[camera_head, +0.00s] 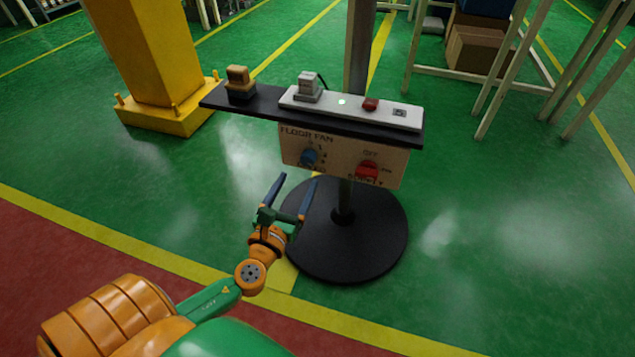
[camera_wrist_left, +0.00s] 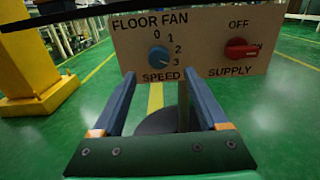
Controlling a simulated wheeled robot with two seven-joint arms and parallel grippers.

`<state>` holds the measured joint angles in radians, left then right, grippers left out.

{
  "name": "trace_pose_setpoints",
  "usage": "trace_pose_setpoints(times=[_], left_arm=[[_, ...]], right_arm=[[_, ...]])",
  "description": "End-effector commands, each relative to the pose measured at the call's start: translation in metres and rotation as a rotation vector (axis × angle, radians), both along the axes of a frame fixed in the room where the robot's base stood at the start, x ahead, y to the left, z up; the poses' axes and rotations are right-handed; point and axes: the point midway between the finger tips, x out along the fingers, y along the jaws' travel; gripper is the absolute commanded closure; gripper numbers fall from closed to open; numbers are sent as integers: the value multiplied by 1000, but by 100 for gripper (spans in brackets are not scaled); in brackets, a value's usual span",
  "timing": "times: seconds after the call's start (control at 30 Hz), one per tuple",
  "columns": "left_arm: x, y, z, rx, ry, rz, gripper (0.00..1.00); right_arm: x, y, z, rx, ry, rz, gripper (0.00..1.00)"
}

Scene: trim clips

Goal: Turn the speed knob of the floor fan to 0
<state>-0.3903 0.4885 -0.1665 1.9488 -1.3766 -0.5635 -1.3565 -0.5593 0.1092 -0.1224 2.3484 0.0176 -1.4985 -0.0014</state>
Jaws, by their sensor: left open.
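The FLOOR FAN panel (camera_head: 340,155) is a pale board hanging under a black shelf on a post. Its blue speed knob (camera_head: 308,158) also shows in the left wrist view (camera_wrist_left: 158,57), with marks 0, 1, 2 and 3 running from above it round to its lower right. The knob's pointer seems turned toward 3, but is small. My left gripper (camera_head: 296,181) is open and empty, in front of and a little below the knob. In the left wrist view its two fingers (camera_wrist_left: 159,76) point at the panel, apart from the knob. My right gripper is not in view.
A red SUPPLY switch (camera_wrist_left: 239,48) sits right of the speed knob, its handle pointing toward ON. The shelf (camera_head: 215,98) above carries a white strip (camera_head: 385,108) and small plugs. A round black base (camera_head: 375,245) stands below. A yellow column (camera_head: 150,50) is at left.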

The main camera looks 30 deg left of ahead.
Motion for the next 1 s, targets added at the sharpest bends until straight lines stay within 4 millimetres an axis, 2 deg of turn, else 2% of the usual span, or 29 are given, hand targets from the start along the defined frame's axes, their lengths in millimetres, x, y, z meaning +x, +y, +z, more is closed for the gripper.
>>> trace_pose_setpoints(times=[0.33,0.47,0.7,0.9,1.0], left_arm=[[58,14,1,4,-3,0,24],[67,16,1,1,-2,-2,24],[68,16,1,1,0,-1,24],[68,16,1,0,0,-1,78],[68,16,1,0,0,-1,100]], right_arm=[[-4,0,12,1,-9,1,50],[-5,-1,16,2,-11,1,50],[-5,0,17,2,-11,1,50],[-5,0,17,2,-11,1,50],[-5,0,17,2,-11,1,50]])
